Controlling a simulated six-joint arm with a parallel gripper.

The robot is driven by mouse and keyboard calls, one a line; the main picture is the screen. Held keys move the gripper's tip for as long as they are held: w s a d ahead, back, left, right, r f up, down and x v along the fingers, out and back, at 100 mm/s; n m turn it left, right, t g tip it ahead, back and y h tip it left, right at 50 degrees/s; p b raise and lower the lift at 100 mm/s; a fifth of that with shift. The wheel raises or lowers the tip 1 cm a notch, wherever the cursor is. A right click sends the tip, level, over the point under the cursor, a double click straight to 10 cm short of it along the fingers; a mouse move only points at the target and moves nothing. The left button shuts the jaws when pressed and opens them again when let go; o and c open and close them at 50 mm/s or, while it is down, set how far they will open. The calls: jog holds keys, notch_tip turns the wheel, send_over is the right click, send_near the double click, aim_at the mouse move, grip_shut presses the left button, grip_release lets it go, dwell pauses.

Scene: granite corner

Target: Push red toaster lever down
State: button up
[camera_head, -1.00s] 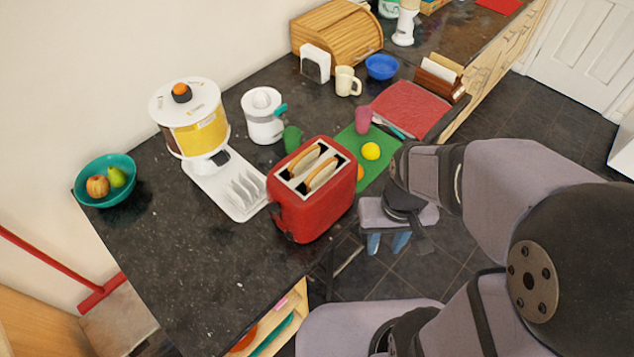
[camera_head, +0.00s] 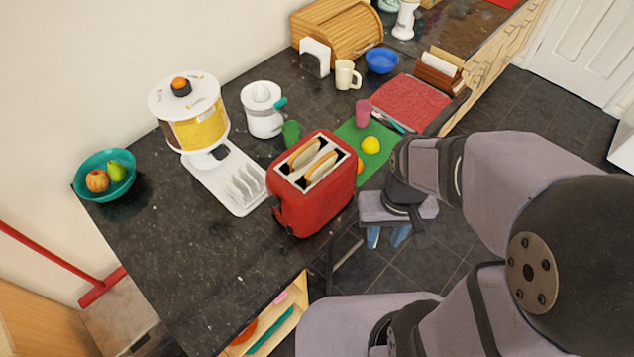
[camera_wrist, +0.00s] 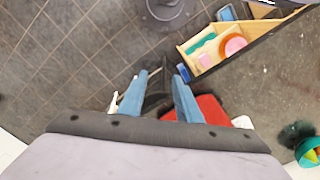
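The red toaster (camera_head: 318,208) stands upright near the front edge of the dark counter, with two bread slices (camera_head: 322,166) showing in its slots. A dark part, possibly the lever, shows low on its left end (camera_head: 278,208); I cannot tell its height. In the wrist view part of the red toaster (camera_wrist: 208,107) shows behind the right finger. My gripper (camera_head: 387,240) hangs to the right of the toaster, beyond the counter edge, apart from it. Its two blue fingers point down. In the wrist view my gripper (camera_wrist: 160,80) is open, with nothing between its fingers.
An open drawer (camera_head: 270,322) is below.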

jog(key=shift+a, duration=0.15)
grip_shut()
jog(key=w+a+f+n, duration=0.15)
jog(key=a+n, duration=0.25)
jog(key=a, duration=0.5)
jog(key=w+a+n, duration=0.2)
jog(key=a+n, duration=0.1)
jog(key=a, duration=0.6)
jog(key=w+a+r+m, duration=0.6)
jog(key=w+r+m, duration=0.1)
jog(key=m, duration=0.9)
jog(key=shift+r+t+h, duration=0.4)
jog(key=shift+r, duration=0.35)
